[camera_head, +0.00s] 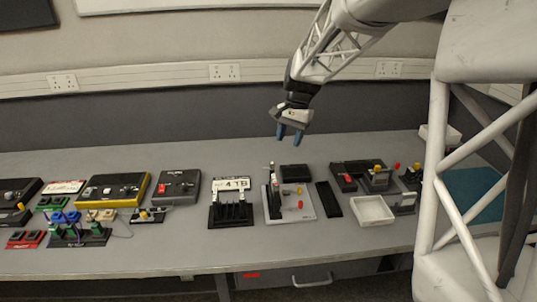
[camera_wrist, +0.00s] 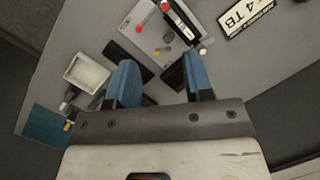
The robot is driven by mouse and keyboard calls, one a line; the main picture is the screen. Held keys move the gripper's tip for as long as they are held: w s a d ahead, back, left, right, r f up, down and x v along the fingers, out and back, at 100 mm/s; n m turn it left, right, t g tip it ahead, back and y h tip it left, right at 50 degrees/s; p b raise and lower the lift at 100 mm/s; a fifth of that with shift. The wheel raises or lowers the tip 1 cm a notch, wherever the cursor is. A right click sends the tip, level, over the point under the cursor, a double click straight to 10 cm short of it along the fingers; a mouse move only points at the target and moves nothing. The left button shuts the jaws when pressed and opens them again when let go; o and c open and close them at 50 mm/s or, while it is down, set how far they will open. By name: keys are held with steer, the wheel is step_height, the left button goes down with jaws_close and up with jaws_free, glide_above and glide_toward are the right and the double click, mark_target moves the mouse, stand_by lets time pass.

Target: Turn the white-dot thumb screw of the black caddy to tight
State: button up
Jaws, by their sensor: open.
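My gripper (camera_head: 290,133) hangs open and empty above the back of the bench, apart from everything below. Its two blue fingers also show in the wrist view (camera_wrist: 162,80). I cannot tell for sure which black item is the caddy, and no white dot can be made out. A black stand (camera_head: 231,216) with a "4 TB" label (camera_head: 231,184) stands left of a light grey plate (camera_head: 291,206).
A white tray (camera_head: 372,210) sits right of the black block; it also shows in the wrist view (camera_wrist: 86,72). Black fixtures with yellow and red knobs (camera_head: 377,177) stand behind it. Several black and yellow boxes (camera_head: 113,188) fill the left side. The bench front is clear.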

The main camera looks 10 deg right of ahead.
steer(key=m+g+y, duration=0.1)
steer(key=m, duration=0.1)
glide_toward(272, 163)
steer(key=f, duration=0.1)
steer(key=shift+a+f, duration=0.15)
steer(key=shift+f, duration=0.05)
steer(key=shift+x, duration=3.9)
steer(key=shift+s, duration=0.1)
jaws_close()
